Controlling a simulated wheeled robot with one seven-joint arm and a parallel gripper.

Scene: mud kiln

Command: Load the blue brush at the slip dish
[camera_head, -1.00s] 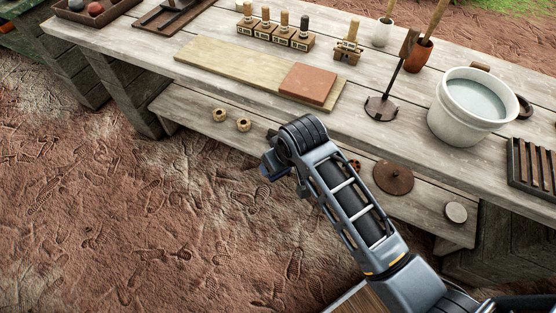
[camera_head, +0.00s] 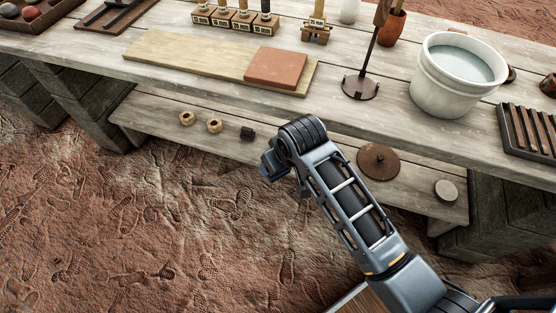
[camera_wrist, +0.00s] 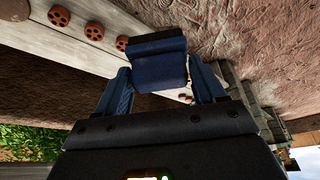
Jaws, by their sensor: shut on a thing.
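My gripper (camera_head: 272,165) hangs in front of the lower shelf, over the dirt ground, mostly hidden behind my own wrist in the head view. In the wrist view my gripper (camera_wrist: 160,78) is shut on a dark blue, block-like thing (camera_wrist: 157,68) that sits between its two fingers. I cannot pick out a slip dish for certain in either view.
The workbench (camera_head: 210,85) carries a red clay slab (camera_head: 277,67) on a board (camera_head: 190,58), a white bucket (camera_head: 425,92) of greyish liquid, a dark stand (camera_head: 360,87) and a slatted tray (camera_head: 527,132). The lower shelf (camera_head: 310,153) holds a brown disc (camera_head: 378,160) and small round pieces.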

